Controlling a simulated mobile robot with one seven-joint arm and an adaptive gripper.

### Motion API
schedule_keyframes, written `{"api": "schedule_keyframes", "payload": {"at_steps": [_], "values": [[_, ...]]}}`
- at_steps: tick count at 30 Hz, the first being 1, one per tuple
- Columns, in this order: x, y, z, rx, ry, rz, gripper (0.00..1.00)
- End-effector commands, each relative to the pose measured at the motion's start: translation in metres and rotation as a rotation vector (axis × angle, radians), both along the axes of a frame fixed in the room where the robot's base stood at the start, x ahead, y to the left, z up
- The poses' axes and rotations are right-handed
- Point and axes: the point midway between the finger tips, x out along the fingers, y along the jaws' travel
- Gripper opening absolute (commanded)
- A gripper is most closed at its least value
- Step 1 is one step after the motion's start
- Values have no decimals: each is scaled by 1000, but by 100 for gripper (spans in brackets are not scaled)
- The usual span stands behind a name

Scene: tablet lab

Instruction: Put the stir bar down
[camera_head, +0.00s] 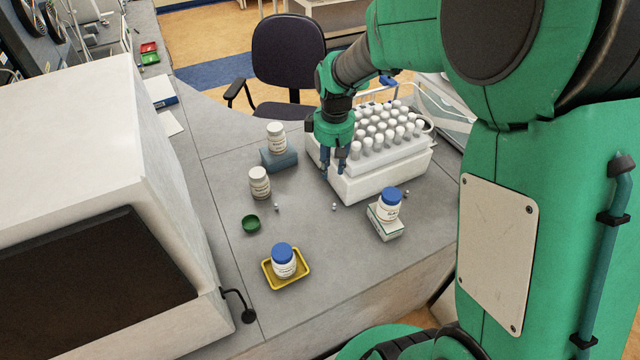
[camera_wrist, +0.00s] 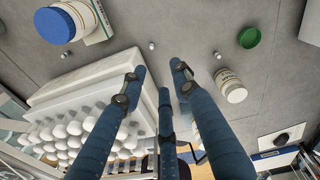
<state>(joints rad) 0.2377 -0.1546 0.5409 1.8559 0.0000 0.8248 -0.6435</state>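Three small white pieces, too small to identify surely as stir bars, lie on the grey bench: one in the middle (camera_head: 334,207), one near the green cap (camera_head: 277,207) and one at the right (camera_head: 407,193). In the wrist view they show at the centre (camera_wrist: 152,46), right (camera_wrist: 217,55) and left (camera_wrist: 65,54). My gripper (camera_head: 333,175) is above the bench, beside the front left corner of the white tube rack. In the wrist view its blue fingers (camera_wrist: 158,72) are apart, and I see nothing held between them.
The white tube rack (camera_head: 378,177) stands close to my gripper. A blue-lidded jar (camera_head: 389,206) sits on a small box. Another jar (camera_head: 283,262) is on a yellow tray (camera_head: 304,281). White bottles (camera_head: 259,182) and a green cap (camera_head: 251,223) are left. Bench between is mostly free.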

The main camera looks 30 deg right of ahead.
Motion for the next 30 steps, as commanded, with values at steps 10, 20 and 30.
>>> {"api": "schedule_keyframes", "payload": {"at_steps": [10, 20, 30], "values": [[20, -30, -64, 14, 70, 69, 30], [21, -31, -67, 15, 73, 74, 30], [20, -30, -85, 16, 76, 74, 30]]}}
